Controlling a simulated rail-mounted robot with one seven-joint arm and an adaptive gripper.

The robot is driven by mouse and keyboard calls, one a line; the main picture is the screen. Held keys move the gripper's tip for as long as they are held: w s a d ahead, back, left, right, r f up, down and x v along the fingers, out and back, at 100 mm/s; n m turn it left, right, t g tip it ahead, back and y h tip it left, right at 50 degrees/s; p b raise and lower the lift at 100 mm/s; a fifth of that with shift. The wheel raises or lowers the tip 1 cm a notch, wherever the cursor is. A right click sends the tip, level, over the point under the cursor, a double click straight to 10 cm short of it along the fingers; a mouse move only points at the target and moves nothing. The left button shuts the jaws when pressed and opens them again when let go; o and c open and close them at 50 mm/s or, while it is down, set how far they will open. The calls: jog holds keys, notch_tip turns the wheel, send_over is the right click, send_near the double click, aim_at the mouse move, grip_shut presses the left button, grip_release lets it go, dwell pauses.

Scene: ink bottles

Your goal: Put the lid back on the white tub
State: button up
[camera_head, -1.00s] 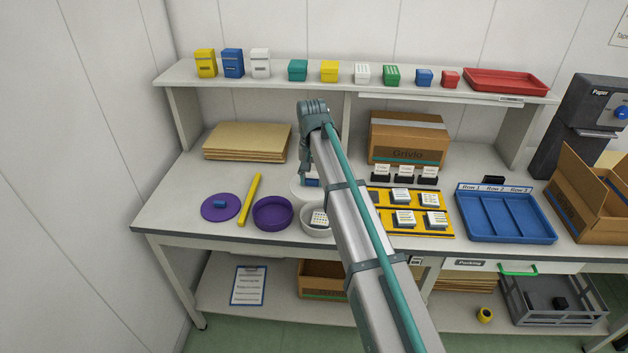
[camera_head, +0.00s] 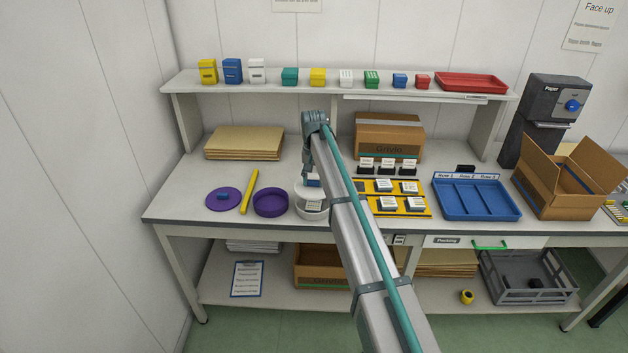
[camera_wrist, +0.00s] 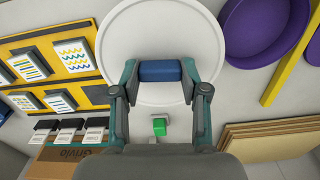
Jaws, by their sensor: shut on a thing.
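My gripper (camera_wrist: 160,75) is shut on the blue handle (camera_wrist: 160,71) of the round white lid (camera_wrist: 160,22). The blue handle also shows in the head view (camera_head: 313,183), below my wrist. The white tub (camera_head: 311,216) stands on the bench, and the lid is held at its back part, seemingly above it. In the wrist view the lid hides the tub. I cannot tell whether lid and rim touch.
Left of the tub are a purple tub (camera_head: 271,212), a yellow bar (camera_head: 249,192) and a purple lid (camera_head: 223,200). Right of it is a yellow board (camera_head: 424,212) with labelled items. Brown sheets (camera_head: 243,143) lie behind left, below a raised shelf (camera_head: 330,90).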

jog(key=shift+f+b, duration=0.85)
jog(key=shift+f, duration=1.95)
jog(key=shift+f, duration=0.15)
dwell(0.7)
jog(key=o, duration=1.2)
jog(key=shift+o, duration=0.2)
jog(key=shift+r+p, duration=1.75)
jog(key=shift+r, duration=1.8)
